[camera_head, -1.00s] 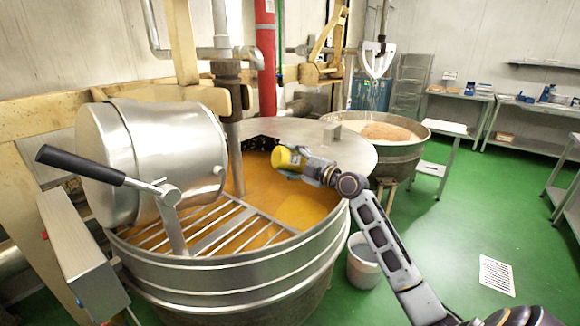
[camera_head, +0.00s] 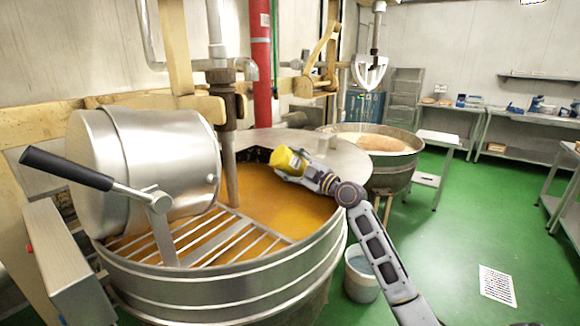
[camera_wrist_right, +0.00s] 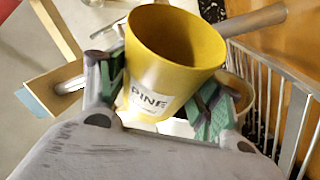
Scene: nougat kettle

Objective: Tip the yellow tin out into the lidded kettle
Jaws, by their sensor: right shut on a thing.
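The lidded kettle (camera_head: 235,275) is a wide steel vessel with orange contents (camera_head: 262,202). Its flat lid (camera_head: 345,158) covers the back right, and a bar grate lies across the front left. My right gripper (camera_head: 304,172) is shut on the yellow tin (camera_head: 288,160) and holds it tilted over the kettle's open part, near the lid's edge. In the right wrist view, the tin (camera_wrist_right: 172,50) sits between the fingers, its label reading "PINE". The inside that shows there is bare yellow; its bottom is hidden. My left gripper is out of view.
A steel drum with a black-handled lever (camera_head: 68,168) stands over the kettle's left side. Another kettle (camera_head: 392,178) stands behind.

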